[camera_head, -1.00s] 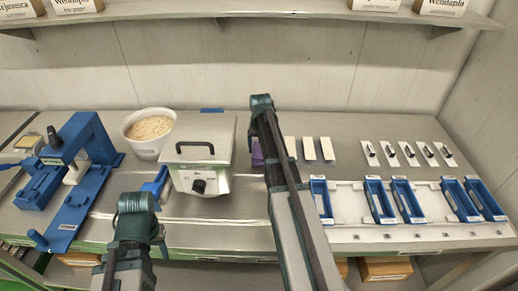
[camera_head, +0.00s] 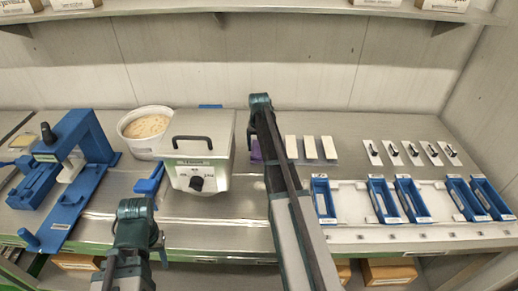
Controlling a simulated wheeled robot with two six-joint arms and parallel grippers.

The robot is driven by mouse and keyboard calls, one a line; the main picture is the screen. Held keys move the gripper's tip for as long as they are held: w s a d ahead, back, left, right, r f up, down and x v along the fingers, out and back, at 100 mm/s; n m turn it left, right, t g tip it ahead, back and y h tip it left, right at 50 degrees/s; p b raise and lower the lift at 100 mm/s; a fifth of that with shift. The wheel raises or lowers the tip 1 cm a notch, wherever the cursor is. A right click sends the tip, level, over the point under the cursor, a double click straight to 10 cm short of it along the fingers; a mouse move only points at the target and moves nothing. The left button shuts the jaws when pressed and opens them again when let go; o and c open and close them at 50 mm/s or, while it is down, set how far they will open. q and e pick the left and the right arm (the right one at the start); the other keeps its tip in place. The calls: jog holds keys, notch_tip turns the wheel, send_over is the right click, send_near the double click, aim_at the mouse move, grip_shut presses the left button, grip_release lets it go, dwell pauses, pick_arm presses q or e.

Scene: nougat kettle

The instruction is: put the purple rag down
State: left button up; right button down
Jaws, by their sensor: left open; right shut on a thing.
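The purple rag (camera_head: 255,150) shows only as a small patch beside my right arm, just right of the kettle; the rest is hidden behind the arm. My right gripper (camera_head: 260,104) is over the back of the counter, with its fingers hidden by the wrist and forearm. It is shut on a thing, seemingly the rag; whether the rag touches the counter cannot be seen.
A white tub (camera_head: 144,130) stands behind left of the kettle, a blue press (camera_head: 72,165) further left. White bars (camera_head: 310,147) and blue trays (camera_head: 383,201) fill the right. Bare counter lies between bars and black-handled pieces (camera_head: 413,153).

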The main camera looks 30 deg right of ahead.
aim_at(259, 151)
jog(key=shift+f, duration=0.15)
grip_release()
notch_tip(259, 151, up, 12)
jog(key=s+p, duration=0.1)
jog(key=p, duration=1.1)
jog(key=shift+a+r, duration=0.2)
jog(key=shift+a, duration=0.1)
jog(key=shift+f, duration=0.1)
